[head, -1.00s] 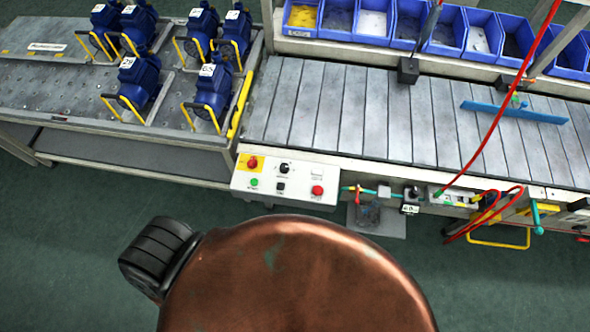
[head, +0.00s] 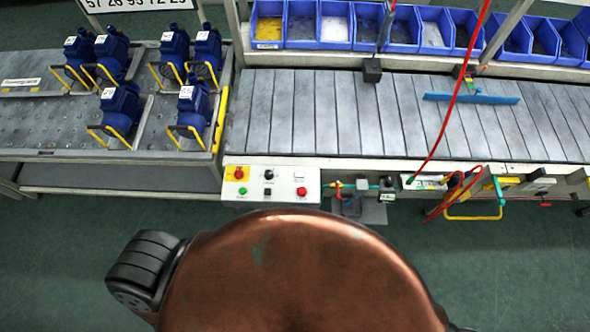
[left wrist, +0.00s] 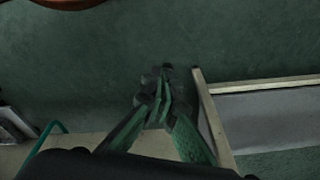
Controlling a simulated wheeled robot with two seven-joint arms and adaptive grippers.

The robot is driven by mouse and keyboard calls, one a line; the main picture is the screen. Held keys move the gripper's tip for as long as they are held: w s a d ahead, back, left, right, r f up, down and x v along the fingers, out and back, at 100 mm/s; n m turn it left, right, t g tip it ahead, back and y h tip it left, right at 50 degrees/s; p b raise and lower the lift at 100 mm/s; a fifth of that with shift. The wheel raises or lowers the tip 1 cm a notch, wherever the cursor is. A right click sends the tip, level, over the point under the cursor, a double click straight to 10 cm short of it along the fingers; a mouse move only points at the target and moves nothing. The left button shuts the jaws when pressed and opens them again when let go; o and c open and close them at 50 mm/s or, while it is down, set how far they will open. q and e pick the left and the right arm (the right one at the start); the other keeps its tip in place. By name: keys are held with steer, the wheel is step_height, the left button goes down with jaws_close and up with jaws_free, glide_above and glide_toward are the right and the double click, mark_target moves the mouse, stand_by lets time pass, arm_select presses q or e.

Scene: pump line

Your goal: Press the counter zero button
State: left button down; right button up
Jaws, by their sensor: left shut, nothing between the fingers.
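The white control panel (head: 282,186) is on the front edge of the conveyor line in the head view. It carries a red knob on a yellow plate (head: 239,174), a black selector (head: 268,175), a small white window (head: 299,175), a green button (head: 243,191), a black square button (head: 267,192) and a red button (head: 301,191). The labels are too small to read, so I cannot tell which one is the counter zero button. My left gripper (left wrist: 160,92) is shut and empty in the left wrist view, over the green floor, away from the panel. My right gripper is out of view.
Several blue pumps (head: 121,103) stand on the table at left. Blue bins (head: 334,28) line the back of the slatted conveyor (head: 300,115). A red hose (head: 452,112) hangs over the right side. Green floor (head: 60,250) is open in front.

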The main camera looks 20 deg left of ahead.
arm_select(q)
steer(key=w+r+p, duration=0.3)
steer(key=r+p, duration=0.1)
steer(key=r, duration=1)
steer(key=w+r+t+p, duration=0.1)
steer(key=w+r+p, duration=0.15)
steer(key=r, duration=1.05)
steer(key=w+r+p, duration=0.2)
steer(key=r+p, duration=0.3)
steer(key=r, duration=0.9)
steer(key=w+d+f+m+t+y, duration=0.2)
steer(key=w+d+m, duration=0.7)
steer(key=w+m, duration=0.1)
steer(key=w+d+f+m+t+y+p, duration=0.1)
steer(key=w+d+f+m+t+y, duration=0.1)
steer(key=w+d+m, duration=0.8)
steer(key=shift+w+t, duration=0.45)
steer(key=shift+t, duration=0.05)
steer(key=shift+d, duration=0.15)
